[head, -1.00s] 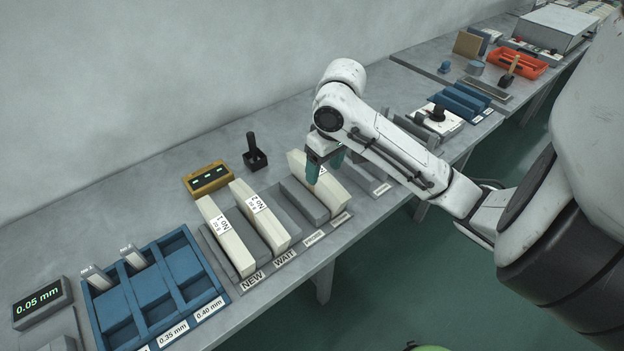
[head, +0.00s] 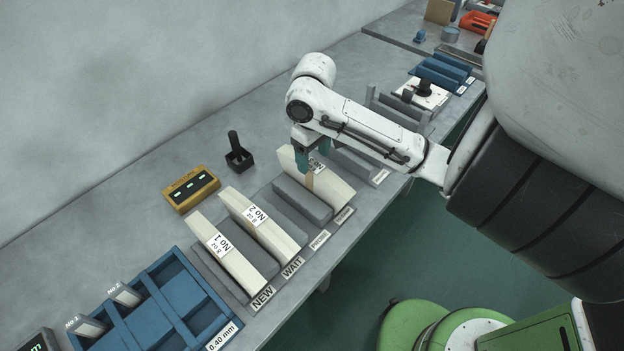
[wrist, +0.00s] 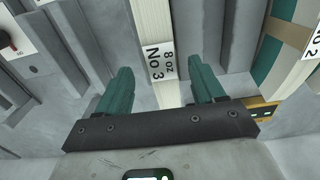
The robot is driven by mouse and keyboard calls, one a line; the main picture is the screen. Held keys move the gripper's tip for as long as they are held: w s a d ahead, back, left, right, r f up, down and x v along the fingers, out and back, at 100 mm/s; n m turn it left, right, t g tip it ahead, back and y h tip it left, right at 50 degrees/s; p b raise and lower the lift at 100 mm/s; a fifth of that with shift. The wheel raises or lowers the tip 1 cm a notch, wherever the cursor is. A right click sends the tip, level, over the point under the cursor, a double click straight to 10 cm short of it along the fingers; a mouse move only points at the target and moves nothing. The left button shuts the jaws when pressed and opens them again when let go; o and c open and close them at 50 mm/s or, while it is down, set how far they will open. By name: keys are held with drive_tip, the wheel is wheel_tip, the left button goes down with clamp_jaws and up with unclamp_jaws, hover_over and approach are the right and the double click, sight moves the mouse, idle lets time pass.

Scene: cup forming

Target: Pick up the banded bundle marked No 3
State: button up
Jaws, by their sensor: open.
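The cream bundle marked No 3 (wrist: 158,45) stands on edge in a grey rack on the bench, with its white label showing in the wrist view. In the head view the same bundle (head: 333,185) shows a tan band below my gripper. My gripper (head: 312,163) is over its far end, with teal fingers open. In the wrist view the fingers sit left and right of the bundle, with a gap on each side. The gripper partly hides the label in the head view.
Bundles No 1 (head: 228,258) and No 2 (head: 262,223) stand in nearby slots, above the NEW and WAIT plates. Grey dividers flank the slots. A yellow display box (head: 191,188) and black holder (head: 239,157) stand behind. A blue tray (head: 165,300) is at lower left.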

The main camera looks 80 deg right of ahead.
sight(314, 165)
drive_tip(key=shift+s+a+f+p, duration=0.1)
drive_tip(key=shift+f+p, duration=0.15)
drive_tip(key=shift+f, duration=1.3)
drive_tip(key=shift+a+f+p, duration=0.1)
drive_tip(key=shift+f+p, duration=0.1)
drive_tip(key=shift+f, duration=1.3)
clamp_jaws()
drive_tip(key=shift+r, duration=0.1)
